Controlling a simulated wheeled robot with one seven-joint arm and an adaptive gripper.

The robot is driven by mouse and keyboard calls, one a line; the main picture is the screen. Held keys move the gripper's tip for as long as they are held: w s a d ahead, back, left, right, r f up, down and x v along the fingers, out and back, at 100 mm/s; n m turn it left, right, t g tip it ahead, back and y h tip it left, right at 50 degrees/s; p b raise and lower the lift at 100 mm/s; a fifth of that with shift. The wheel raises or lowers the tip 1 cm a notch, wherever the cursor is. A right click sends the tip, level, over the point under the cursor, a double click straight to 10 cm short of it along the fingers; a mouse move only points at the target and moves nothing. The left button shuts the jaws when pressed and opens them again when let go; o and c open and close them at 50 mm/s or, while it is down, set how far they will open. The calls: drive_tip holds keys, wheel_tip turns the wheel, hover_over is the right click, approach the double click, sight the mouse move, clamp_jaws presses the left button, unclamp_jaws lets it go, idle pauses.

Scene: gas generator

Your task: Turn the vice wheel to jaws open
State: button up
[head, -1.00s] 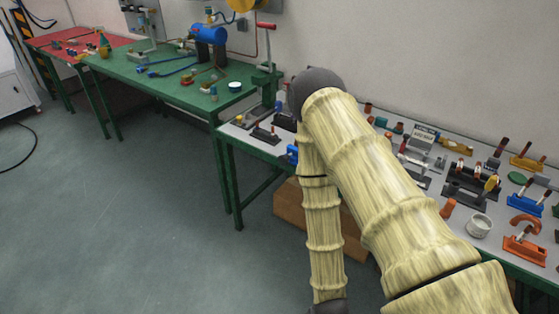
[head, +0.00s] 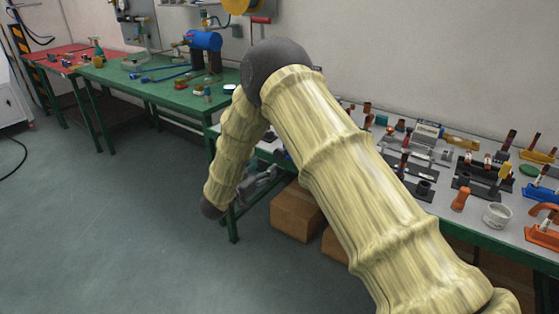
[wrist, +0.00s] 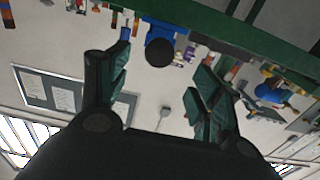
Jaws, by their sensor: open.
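In the wrist view, a round dark disc (wrist: 160,52), which looks like the vice wheel, sits in front of a blue body (wrist: 162,29) at the green table edge. My gripper (wrist: 163,66) is open and empty, with its two fingers apart to the left and right of the disc in the picture. I cannot tell how far the disc is from the fingertips, and no contact shows. The head view shows my gripper (head: 262,182) low beside the workbench's front edge, partly behind my arm. My arm hides the vice in the head view.
The grey-topped workbench (head: 400,190) on the right holds several small fixtures and a white cup (head: 497,215). Wooden boxes (head: 296,212) stand beneath it. A green table (head: 150,90) with a blue tank (head: 205,40) stands further back.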

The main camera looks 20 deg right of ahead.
sight(278, 156)
drive_tip(key=p+x, duration=0.1)
drive_tip(key=x, duration=0.9)
drive_tip(key=shift+d, duration=0.1)
drive_tip(key=c, duration=1)
